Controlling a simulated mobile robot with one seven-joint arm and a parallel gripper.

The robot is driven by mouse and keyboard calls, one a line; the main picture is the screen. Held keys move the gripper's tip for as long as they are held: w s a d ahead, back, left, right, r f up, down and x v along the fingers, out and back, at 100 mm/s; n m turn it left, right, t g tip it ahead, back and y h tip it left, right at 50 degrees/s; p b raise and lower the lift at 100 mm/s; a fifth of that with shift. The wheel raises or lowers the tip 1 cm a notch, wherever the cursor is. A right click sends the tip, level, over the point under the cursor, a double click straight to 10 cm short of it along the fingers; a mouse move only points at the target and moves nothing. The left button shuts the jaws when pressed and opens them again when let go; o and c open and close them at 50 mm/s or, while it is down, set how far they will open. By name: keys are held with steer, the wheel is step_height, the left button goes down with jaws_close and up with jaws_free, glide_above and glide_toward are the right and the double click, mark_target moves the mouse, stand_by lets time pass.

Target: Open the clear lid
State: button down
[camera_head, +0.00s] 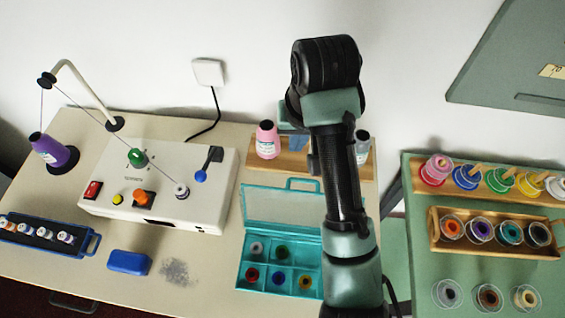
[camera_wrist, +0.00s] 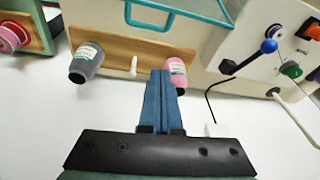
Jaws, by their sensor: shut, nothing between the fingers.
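The clear lid (camera_head: 283,208) has a teal rim and a teal handle (camera_head: 303,184) at its far edge. It stands swung back from the teal compartment box (camera_head: 240,277), whose compartments show uncovered, with several small bobbins inside. My arm hides part of the right side of the lid and box. My gripper (camera_head: 298,143) is shut and empty beyond the lid, above the wooden thread rack. In the wrist view, the shut blue fingers (camera_wrist: 161,75) point toward the rack, apart from the teal handle (camera_wrist: 180,12) at the top.
The wooden rack (camera_head: 290,162) holds a pink spool (camera_head: 266,140) and a grey spool (camera_wrist: 86,62) close to my fingers. A white winding machine (camera_head: 130,205) stands left of the box. A blue block (camera_head: 129,262) lies in front of it. A green side table (camera_head: 410,260) with spools is at right.

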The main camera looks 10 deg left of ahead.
mark_target(300, 207)
steer(key=d+x, duration=0.1)
steer(key=x, duration=0.9)
steer(key=s, duration=0.1)
steer(key=s+r+p, duration=0.2)
steer(key=shift+s+a, duration=0.1)
steer(key=shift+s, duration=0.15)
